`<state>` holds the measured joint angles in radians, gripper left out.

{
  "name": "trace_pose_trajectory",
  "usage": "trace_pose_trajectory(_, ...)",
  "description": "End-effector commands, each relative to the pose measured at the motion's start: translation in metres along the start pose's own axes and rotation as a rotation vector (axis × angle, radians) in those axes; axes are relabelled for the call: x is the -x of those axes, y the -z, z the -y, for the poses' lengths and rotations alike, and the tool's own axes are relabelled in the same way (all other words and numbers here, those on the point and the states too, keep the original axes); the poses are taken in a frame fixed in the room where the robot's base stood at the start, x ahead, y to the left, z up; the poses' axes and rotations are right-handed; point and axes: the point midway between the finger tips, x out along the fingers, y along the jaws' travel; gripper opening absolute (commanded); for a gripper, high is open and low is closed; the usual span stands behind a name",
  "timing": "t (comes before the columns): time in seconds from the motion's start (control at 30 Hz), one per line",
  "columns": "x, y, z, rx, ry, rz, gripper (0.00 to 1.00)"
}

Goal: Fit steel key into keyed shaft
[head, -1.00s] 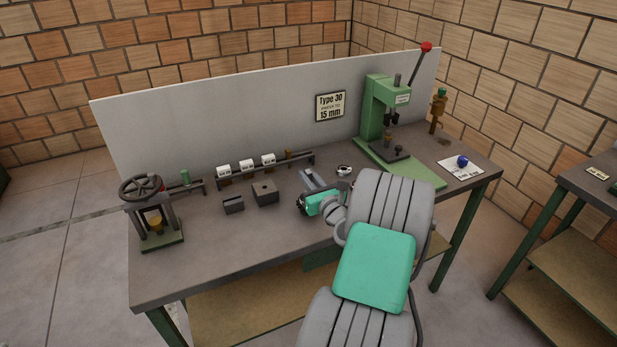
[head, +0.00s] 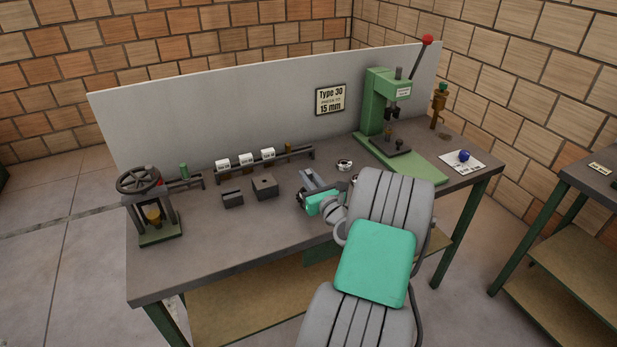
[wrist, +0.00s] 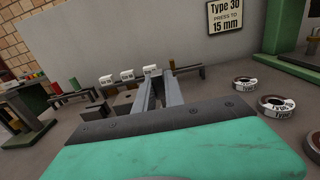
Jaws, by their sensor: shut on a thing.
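My gripper (head: 305,179) is low over the middle of the bench, fingers pointing toward the back panel. In the wrist view its two grey fingers (wrist: 160,88) are close together. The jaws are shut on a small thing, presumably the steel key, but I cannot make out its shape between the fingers. I cannot identify the keyed shaft with certainty. A dark slotted block (head: 232,200) and a larger dark block with a hole on top (head: 265,188) stand left of my gripper, apart from it.
A rack (head: 300,153) with white labelled pieces stands behind the blocks. A handwheel press (head: 140,182) is at the left end and a green lever press (head: 374,105) at the right. Labelled rings (wrist: 245,84) lie right of my gripper. The bench front left is clear.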

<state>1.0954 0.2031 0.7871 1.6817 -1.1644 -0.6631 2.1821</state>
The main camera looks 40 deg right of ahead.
Motion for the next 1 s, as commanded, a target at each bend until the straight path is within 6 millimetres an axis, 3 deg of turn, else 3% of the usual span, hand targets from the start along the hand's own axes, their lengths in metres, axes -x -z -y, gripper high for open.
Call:
trace_pose_trajectory(0.9, 0.0, 0.024, 0.0, 0.0, 0.0, 0.0, 0.0)
trace_pose_trajectory(0.93, 0.0, 0.024, 0.0, 0.001, 0.0, 0.0, 0.15)
trace_pose_trajectory(1.0, 0.0, 0.023, 0.0, 0.001, 0.0, 0.0, 0.2)
